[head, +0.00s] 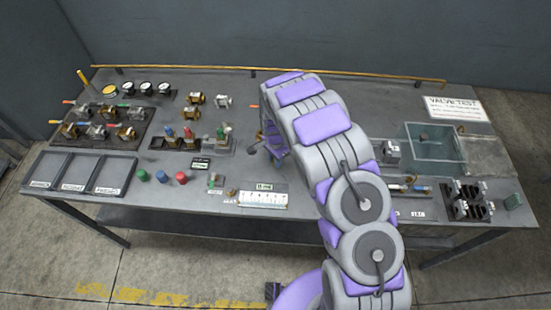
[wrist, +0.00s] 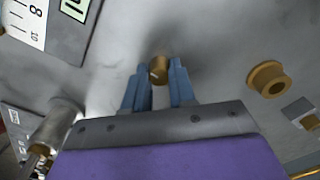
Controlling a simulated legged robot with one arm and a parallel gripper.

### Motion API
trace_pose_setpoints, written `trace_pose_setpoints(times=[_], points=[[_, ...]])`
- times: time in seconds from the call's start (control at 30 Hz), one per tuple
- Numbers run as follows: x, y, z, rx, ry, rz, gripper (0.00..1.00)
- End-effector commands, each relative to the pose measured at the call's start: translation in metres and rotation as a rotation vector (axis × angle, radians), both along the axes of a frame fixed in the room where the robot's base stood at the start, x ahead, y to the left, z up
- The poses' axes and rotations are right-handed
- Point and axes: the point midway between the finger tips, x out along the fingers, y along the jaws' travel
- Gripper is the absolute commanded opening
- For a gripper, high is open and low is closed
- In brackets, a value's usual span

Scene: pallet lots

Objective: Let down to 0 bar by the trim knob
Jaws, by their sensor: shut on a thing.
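My gripper (wrist: 159,75) has its two blue-grey fingers shut on a small brass knob (wrist: 158,67) standing out of the grey bench surface in the wrist view. I take it for the trim knob; no label on it is legible. A white scale plate (head: 262,200) with a small green-lit display (head: 264,187) stands left of my arm. The wrist view shows part of the scale (wrist: 26,20), with 8 and 10 legible, and the display's edge (wrist: 75,8); its reading is not legible.
A second brass fitting (wrist: 268,80) lies right of the knob, and a metal cylinder (wrist: 58,122) is at left.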

Motion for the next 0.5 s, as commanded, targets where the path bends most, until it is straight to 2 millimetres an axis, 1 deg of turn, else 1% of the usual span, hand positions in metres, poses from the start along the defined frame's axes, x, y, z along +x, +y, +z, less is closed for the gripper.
trace_pose_setpoints(times=[0.03,0.07,0.1,0.3,0.5], points=[[0.001,0.0013,0.0005,0.002,-0.004,0.0,0.0],[0.0011,0.0014,0.0005,0.002,-0.004,0.0,0.28],[0.001,0.0013,0.0004,0.002,-0.004,0.0,0.32],[0.0002,0.0006,0.0002,0.001,-0.002,0.001,0.51],[0.0,-0.0006,0.0003,0.001,-0.001,0.0,0.51]])
